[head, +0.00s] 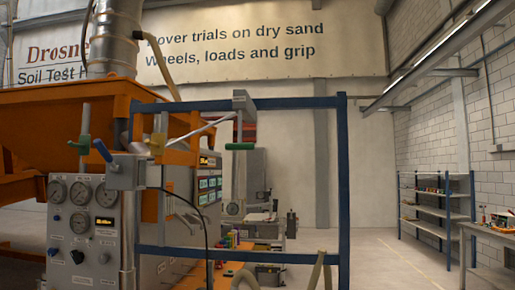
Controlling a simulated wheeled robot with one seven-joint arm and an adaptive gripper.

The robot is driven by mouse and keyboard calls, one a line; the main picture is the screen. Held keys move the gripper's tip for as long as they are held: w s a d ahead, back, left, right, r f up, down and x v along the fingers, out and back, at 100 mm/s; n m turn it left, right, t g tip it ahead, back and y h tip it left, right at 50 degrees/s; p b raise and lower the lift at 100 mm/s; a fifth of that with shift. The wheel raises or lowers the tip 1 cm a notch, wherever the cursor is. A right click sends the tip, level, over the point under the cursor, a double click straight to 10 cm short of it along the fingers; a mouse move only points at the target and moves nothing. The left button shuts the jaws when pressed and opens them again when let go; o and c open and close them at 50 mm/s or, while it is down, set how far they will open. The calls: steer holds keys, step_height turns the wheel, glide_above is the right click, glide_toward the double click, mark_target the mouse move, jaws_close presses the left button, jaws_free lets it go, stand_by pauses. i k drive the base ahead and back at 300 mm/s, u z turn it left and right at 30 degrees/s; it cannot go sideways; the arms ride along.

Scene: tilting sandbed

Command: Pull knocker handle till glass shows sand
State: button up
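My gripper is not in this view. Several handles show, and I cannot tell which is the knocker handle. A blue lever handle (102,150) slants up from a grey box (126,172) on the orange machine. A green-handled grey post (84,137) stands just left of it. A green crossbar handle (239,146) hangs under a grey block (242,100) on the top bar of a blue frame. A sight glass cannot be made out, nor any sand behind glass. The orange hopper (60,108) fills the left side.
A gauge panel (82,222) stands at lower left. The blue frame (343,190) stands upright across the middle, with a black cable (205,235) hanging inside. Shelves (425,205) and a workbench (490,235) line the right wall. Floor (390,265) is clear right of the frame.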

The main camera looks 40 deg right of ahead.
mark_target(240, 145)
steer(key=k, duration=0.4)
steer(key=z, duration=0.7)
